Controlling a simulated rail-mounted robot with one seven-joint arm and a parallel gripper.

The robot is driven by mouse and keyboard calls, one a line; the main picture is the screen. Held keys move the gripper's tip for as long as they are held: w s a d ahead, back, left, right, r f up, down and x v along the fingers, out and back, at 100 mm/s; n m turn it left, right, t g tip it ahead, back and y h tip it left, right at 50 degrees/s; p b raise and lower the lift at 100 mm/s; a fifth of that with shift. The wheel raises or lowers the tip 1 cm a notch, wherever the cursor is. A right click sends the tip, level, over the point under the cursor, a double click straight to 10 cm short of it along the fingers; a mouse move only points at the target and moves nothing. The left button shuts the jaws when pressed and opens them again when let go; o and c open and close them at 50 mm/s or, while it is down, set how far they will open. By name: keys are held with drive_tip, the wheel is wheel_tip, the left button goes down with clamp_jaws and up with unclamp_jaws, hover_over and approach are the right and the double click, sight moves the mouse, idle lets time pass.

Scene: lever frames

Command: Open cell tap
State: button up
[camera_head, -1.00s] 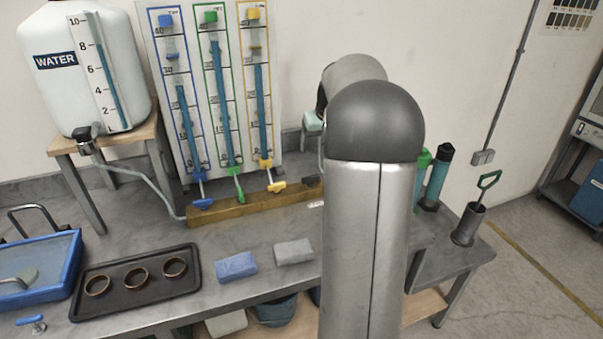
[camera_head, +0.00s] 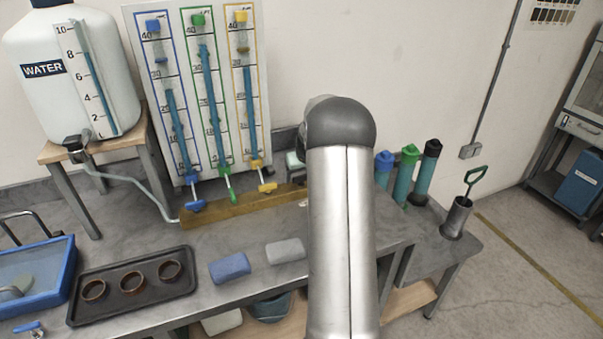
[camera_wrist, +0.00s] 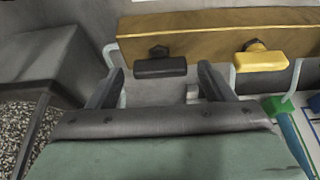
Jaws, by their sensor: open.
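A brass bar (camera_head: 240,207) runs along the foot of a gauge panel (camera_head: 205,95). On it sit tap handles: blue (camera_head: 195,205), green (camera_head: 231,194), yellow (camera_head: 267,187) and black. My gripper (camera_wrist: 161,76) is open and empty. Its fingertips stand either side of the black handle in the picture; I cannot tell how close they are in depth. In the head view my arm hides the fingers.
A white water tank (camera_head: 75,85) on a wooden stand (camera_head: 110,147) is at left. Several capped cylinders (camera_head: 405,175) stand right of my arm.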

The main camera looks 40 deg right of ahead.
drive_tip(key=c, duration=1)
drive_tip(key=n+b, duration=0.2)
drive_tip(key=shift+d+f+y+b, duration=0.1)
drive_tip(key=shift+f+y+b, duration=0.1)
drive_tip(key=shift+y+b, duration=0.2)
drive_tip(key=shift+r+n+y+b, duration=0.2)
drive_tip(key=shift+n+y+b, duration=0.7)
drive_tip(key=shift+n, duration=1.4)
drive_tip(key=o, duration=1)
